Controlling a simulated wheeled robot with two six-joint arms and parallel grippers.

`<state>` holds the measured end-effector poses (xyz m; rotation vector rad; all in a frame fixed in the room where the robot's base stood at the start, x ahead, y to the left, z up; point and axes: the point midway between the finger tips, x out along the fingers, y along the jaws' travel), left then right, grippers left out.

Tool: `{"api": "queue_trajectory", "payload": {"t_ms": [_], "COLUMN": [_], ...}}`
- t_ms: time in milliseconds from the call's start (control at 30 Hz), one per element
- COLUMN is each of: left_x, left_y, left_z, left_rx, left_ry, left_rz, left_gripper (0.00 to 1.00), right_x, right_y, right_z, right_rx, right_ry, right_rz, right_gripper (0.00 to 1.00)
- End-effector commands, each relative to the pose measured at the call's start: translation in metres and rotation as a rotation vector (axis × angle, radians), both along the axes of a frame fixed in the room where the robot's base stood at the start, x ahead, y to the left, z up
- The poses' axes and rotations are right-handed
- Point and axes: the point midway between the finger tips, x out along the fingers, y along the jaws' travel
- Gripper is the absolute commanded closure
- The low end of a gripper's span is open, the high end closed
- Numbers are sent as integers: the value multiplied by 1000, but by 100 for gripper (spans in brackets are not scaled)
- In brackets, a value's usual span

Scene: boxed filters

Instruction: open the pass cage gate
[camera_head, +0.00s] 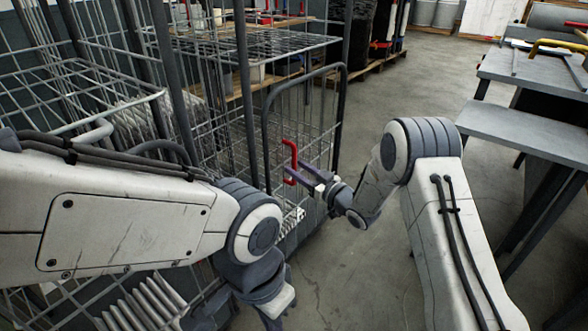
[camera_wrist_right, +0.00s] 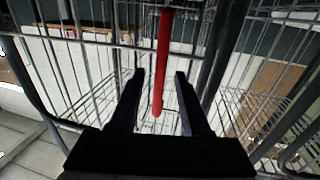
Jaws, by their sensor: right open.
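The cage gate (camera_head: 322,120) is a wire-mesh panel in a dark rounded tube frame, in the middle of the head view. A red upright handle (camera_head: 289,150) stands on it. My right gripper (camera_head: 299,174) is at the handle's lower half, fingers pointing left. In the right wrist view, the red handle (camera_wrist_right: 163,60) hangs between the two dark fingers of the open right gripper (camera_wrist_right: 158,76), with a gap on each side. I cannot tell whether the gate is latched. My left arm comes in from the left, but its fingers are not seen.
Wire cages (camera_head: 75,85) with pleated filters (camera_head: 140,118) fill the left side. Grey work tables (camera_head: 525,128) stand at the right. A pallet (camera_head: 365,68) with dark goods is at the back. The concrete floor (camera_head: 430,85) between gate and tables is clear.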

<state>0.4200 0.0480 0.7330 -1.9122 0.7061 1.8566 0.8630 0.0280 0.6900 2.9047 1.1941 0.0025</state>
Motion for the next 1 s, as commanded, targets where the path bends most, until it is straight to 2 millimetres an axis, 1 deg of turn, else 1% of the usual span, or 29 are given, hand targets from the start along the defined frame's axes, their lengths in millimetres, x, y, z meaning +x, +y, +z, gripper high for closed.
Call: {"api": "queue_trajectory", "payload": {"t_ms": [33,200,500,533,567,600,633,1000], "left_x": [0,0,0,0,0,0,0,0], "left_y": [0,0,0,0,0,0,0,0], "left_z": [-2,-4,-4,-4,-4,-4,-4,-4], "left_rx": [0,0,0,0,0,0,0,0], "left_ry": [0,0,0,0,0,0,0,0], "left_rz": [0,0,0,0,0,0,0,0], "left_gripper": [100,100,100,100,100,100,100,100], "right_x": [5,15,17,16,16,16,16,16], "right_y": [6,14,16,16,16,16,16,16], "right_z": [-1,-1,0,0,0,0,0,0], "right_rx": [-1,-1,-1,-1,-1,-1,-1,-1], "right_ry": [-1,1,1,1,1,1,1,1], "right_rz": [1,0,-1,-1,-1,-1,-1,-1], "right_gripper": [53,53,53,61,72,88,99,100]}}
